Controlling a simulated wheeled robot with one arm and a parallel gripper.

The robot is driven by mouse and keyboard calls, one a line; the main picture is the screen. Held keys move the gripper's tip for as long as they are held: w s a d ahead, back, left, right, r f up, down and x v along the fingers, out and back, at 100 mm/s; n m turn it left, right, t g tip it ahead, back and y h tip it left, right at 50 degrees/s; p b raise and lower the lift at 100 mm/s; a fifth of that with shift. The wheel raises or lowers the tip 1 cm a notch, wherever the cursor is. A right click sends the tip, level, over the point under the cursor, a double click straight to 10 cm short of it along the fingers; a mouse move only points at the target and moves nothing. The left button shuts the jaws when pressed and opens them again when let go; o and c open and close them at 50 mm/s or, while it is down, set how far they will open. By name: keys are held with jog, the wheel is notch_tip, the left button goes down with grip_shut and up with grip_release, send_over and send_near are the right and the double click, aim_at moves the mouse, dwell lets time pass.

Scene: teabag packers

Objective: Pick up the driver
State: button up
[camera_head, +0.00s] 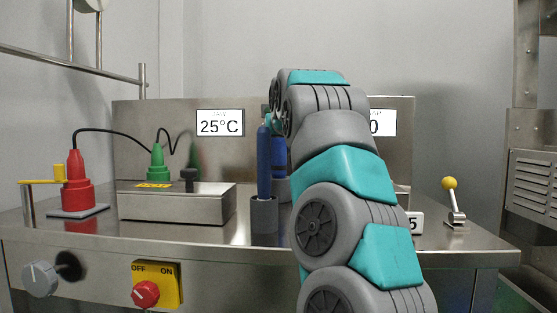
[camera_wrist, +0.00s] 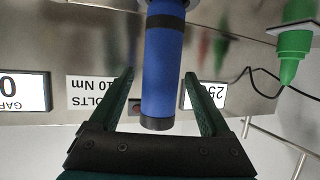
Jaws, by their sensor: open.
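The driver (camera_head: 264,165) is a blue cylinder with dark bands, standing upright in a round grey holder (camera_head: 264,215) on the steel worktop. In the wrist view, which is upside down, the driver (camera_wrist: 162,70) shows large between the two dark green fingers. My gripper (camera_wrist: 158,76) is open, with a finger on each side of the driver and visible gaps on both sides. In the head view my arm hides most of the gripper near the driver's top.
A steel box (camera_head: 177,205) with a green plug (camera_head: 157,162) and a red cone (camera_head: 77,182) stand to the left. A yellow-knobbed lever (camera_head: 453,200) is at right. A steel back panel (camera_head: 150,125) with displays rises behind. The front worktop strip is clear.

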jog(key=shift+w+a+f, duration=0.1)
jog(key=shift+w+f, duration=0.05)
jog(key=shift+w, duration=0.35)
jog(key=shift+w+a+f+p, duration=0.15)
jog(key=shift+w+f+p, duration=0.2)
jog(key=shift+w, duration=0.15)
grip_shut()
jog(key=shift+r, duration=0.1)
